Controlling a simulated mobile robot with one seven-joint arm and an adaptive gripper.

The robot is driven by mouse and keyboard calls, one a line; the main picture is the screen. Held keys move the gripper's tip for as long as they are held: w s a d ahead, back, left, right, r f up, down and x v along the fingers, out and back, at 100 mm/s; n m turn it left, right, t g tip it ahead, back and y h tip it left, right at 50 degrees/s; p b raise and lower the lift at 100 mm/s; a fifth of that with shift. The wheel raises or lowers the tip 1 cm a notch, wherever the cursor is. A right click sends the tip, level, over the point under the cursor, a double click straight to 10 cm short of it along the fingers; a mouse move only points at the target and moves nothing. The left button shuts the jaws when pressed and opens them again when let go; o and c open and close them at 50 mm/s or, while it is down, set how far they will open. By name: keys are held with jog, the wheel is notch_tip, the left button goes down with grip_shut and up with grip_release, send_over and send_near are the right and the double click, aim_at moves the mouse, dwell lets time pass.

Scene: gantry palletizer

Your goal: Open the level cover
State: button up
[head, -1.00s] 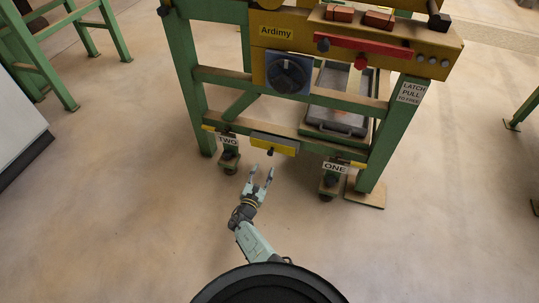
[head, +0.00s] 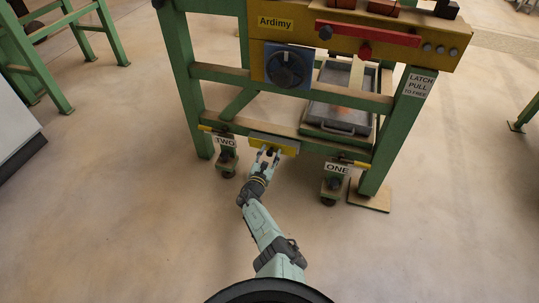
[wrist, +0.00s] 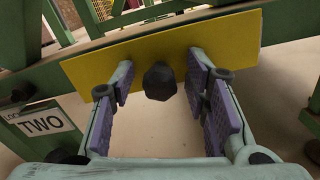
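The level cover is a flat yellow plate (head: 287,147) on the lower green beam, with a dark faceted knob on its front. In the wrist view the yellow plate (wrist: 215,38) fills the upper middle, and the knob (wrist: 158,81) points toward me. My gripper (head: 267,153) is at the plate from below and in front. In the wrist view my gripper (wrist: 163,74) is open, with one purple-padded finger on each side of the knob. Gaps show between knob and pads. I cannot tell whether the fingertips touch the plate.
A "TWO" sign (head: 225,142) hangs left of the cover and a "ONE" sign (head: 337,168) right, each near a foot. Above are a blue-framed dial (head: 288,65), a grey tray (head: 318,116) and a red bar (head: 367,34). The floor in front is clear.

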grip_shut()
dwell(0.3)
jog(key=shift+r, duration=0.1)
